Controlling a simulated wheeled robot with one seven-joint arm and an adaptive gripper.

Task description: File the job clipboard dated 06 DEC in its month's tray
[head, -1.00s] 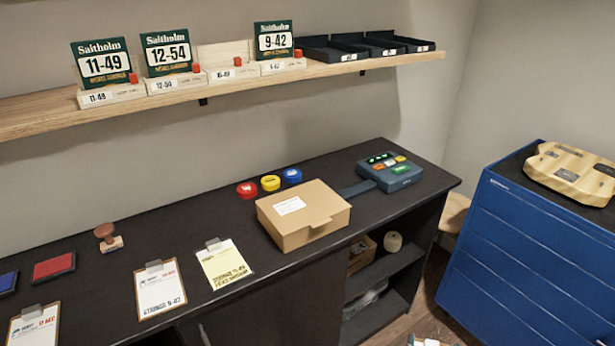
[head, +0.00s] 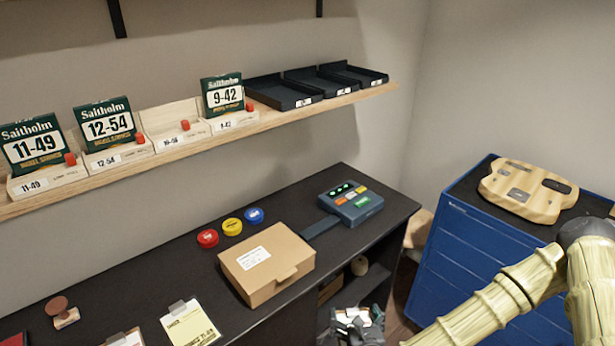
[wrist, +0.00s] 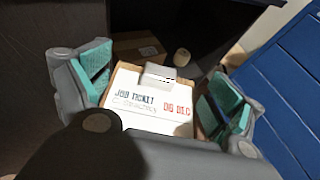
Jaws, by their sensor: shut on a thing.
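The job clipboard (wrist: 150,103) is between the teal finger pads in the wrist view, with a white sheet reading "JOB TICKET" and "06 DEC" in red. My gripper (wrist: 158,88) is shut on it. In the head view my gripper (head: 352,326) is low in front of the bench's open shelves, partly cut off by the lower edge. Three black trays stand side by side on the wall shelf: left tray (head: 284,90), middle tray (head: 320,80) and right tray (head: 356,73). Their white front labels are too small to read.
String packs in wooden holders, including the 9-42 pack (head: 223,95), stand left of the trays. A cardboard box (head: 266,262) and a device with lit buttons (head: 351,203) are on the black bench. A blue cabinet (head: 468,245) bearing a wooden guitar body (head: 526,190) stands right.

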